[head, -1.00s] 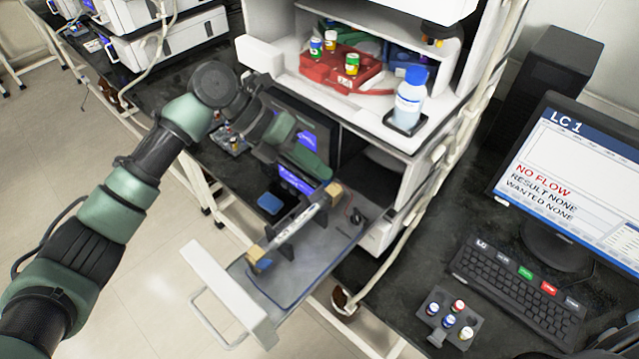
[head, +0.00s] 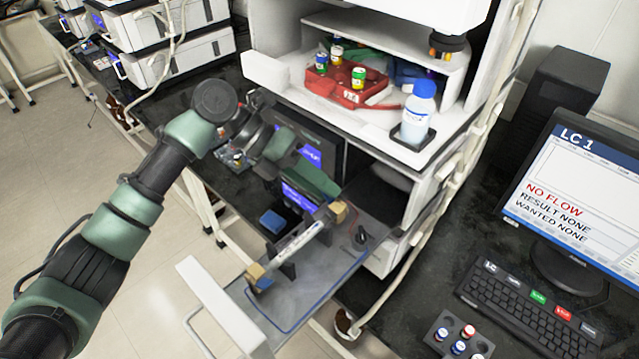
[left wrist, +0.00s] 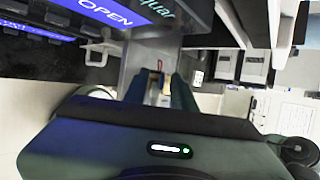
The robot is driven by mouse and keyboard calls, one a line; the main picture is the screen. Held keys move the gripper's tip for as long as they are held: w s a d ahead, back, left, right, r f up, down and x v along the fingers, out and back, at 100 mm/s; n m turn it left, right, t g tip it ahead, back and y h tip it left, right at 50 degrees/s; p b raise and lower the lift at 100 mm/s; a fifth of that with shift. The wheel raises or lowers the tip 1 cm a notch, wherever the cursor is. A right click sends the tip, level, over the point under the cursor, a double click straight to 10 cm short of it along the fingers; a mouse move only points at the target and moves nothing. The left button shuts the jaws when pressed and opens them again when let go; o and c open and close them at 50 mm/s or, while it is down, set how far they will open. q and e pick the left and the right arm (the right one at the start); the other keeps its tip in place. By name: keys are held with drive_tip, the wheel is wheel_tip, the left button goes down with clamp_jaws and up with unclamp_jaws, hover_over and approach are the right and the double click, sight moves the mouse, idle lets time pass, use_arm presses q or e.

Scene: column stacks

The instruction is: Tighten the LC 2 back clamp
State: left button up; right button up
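An open drawer (head: 352,274) of the stacked instrument holds a slim pale column (head: 299,241), with a tan block at each end and dark supports under it. The back tan block (head: 338,212) is at the instrument side; the front one (head: 257,277) is near the drawer front. My left gripper's dark green fingers reach down close to the back block in the head view. In the left wrist view the fingers of my left gripper (left wrist: 160,92) stand apart, with small tan parts (left wrist: 154,97) visible between them. I cannot tell whether they touch the block. My right gripper is not in view.
Above stands a shelf with a red tray (head: 350,88) of vials and a blue-capped bottle (head: 418,113). At right are a monitor (head: 570,190) reading "LC 1" and "NO FLOW", a keyboard (head: 530,305) and a vial rack (head: 455,340). A purple screen (left wrist: 100,12) reads "OPEN".

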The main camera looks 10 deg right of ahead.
use_arm(q)
drive_tip(key=shift+r, duration=0.1)
drive_tip(key=b+v, duration=0.2)
drive_tip(key=v, duration=0.5)
drive_tip(key=shift+a+r+b, duration=0.2)
drive_tip(key=shift+a+b, duration=0.1)
drive_tip(key=shift+a, duration=0.05)
drive_tip(key=shift+w, duration=0.15)
